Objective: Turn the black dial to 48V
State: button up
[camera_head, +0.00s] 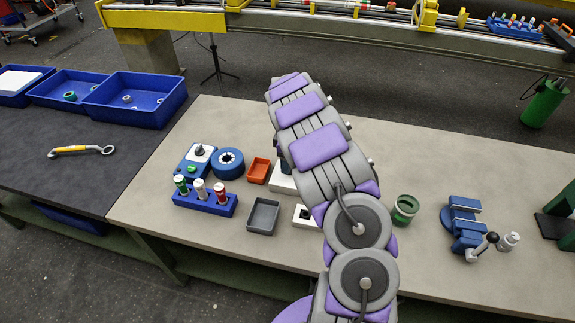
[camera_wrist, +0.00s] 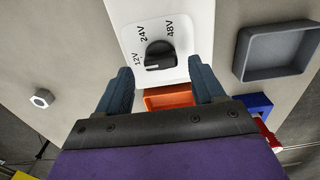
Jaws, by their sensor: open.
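The black dial (camera_wrist: 160,56) sits on a white panel (camera_wrist: 188,12) in the wrist view, marked 12V, 24V and 48V. Its white pointer line lies to the lower left, toward the 12V mark. My gripper (camera_wrist: 163,72) is open, with one blue finger on each side of the dial's near side. The fingers look apart from the dial; their height above it is hard to tell. In the head view my arm hides the dial and most of its white box (camera_head: 283,184).
An orange tray (camera_wrist: 170,99) lies close to the panel, partly behind my gripper. A grey tray (camera_wrist: 280,52) is to the right. In the head view a blue rack (camera_head: 205,203) with several cylinders stands left, and a blue vise (camera_head: 463,225) stands right.

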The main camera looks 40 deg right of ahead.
jog(key=shift+f, duration=0.85)
jog(key=shift+a, duration=0.1)
jog(key=c, duration=1.1)
